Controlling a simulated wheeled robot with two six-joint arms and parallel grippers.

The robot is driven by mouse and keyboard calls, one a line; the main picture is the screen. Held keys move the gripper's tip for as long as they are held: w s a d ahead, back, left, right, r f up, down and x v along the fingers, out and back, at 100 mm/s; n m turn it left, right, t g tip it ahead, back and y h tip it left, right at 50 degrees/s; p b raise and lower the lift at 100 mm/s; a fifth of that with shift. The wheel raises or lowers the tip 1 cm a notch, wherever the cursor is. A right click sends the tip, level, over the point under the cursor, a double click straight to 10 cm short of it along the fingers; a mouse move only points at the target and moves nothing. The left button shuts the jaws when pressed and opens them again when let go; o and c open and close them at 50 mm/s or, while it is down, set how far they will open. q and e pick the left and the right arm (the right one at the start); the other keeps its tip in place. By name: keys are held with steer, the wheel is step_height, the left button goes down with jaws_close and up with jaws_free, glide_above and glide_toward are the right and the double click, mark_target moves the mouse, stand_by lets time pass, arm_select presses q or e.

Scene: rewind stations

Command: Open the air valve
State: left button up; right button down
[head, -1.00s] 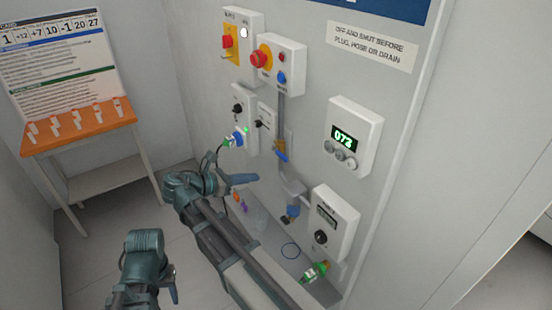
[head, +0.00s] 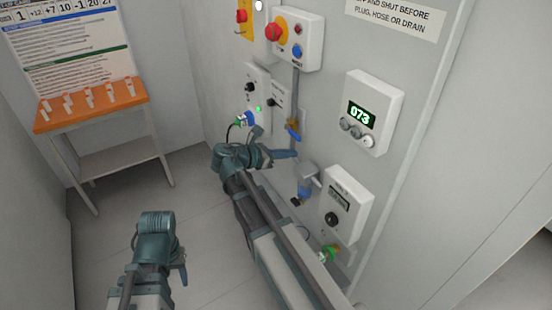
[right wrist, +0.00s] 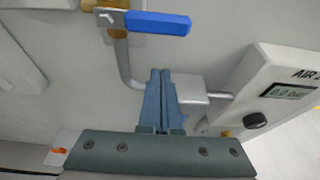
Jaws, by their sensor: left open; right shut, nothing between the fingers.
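The air valve is a brass body with a blue lever handle (head: 293,133) on the grey pipe of the wall panel. In the right wrist view the blue handle (right wrist: 157,22) lies across the pipe, pointing right from the brass body (right wrist: 103,18). My right gripper (head: 293,153) is shut and empty, just below the handle; its blue-grey fingers (right wrist: 160,75) point toward the handle, with a gap between. My left gripper (head: 182,264) is open and empty, low at the left, far from the panel.
A white air gauge box (head: 345,205) stands right of the pipe; its display (right wrist: 288,91) reads 0.0 bar. A display box (head: 372,110) shows 073. A switch box with a red-and-yellow knob (head: 275,30) sits above. An orange-topped table (head: 92,122) stands at the left.

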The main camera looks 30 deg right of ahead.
mark_target(292, 133)
steer(key=shift+a+r+p, duration=0.15)
steer(key=shift+r+p, duration=1.35)
steer(key=shift+r, duration=0.55)
